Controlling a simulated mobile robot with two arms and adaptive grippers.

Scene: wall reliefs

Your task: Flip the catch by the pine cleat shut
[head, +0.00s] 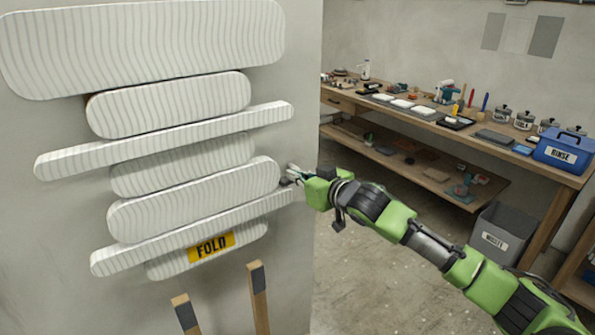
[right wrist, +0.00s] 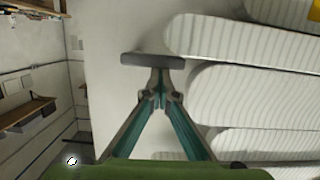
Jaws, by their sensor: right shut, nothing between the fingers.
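My right gripper (head: 290,176) is shut and empty, at the right edge of the white ribbed wall relief (head: 195,203), beside the wide panel above its lowest long bar. In the right wrist view my right gripper (right wrist: 157,85) has its fingers together, with the relief panels (right wrist: 240,90) to their right. A dark grey crosswise bar (right wrist: 152,60) shows at the fingertips; I cannot tell whether it is part of the fingers or the catch. I cannot make out a catch or a pine cleat with certainty in either view. My left gripper is out of view.
A yellow FOLD label (head: 211,246) is on the lower relief. Two wooden posts with dark bands (head: 259,300) stand below it. A workbench (head: 440,112) with tools, jars and a blue RINSE box (head: 562,154) runs along the right, with a grey bin (head: 500,238) below.

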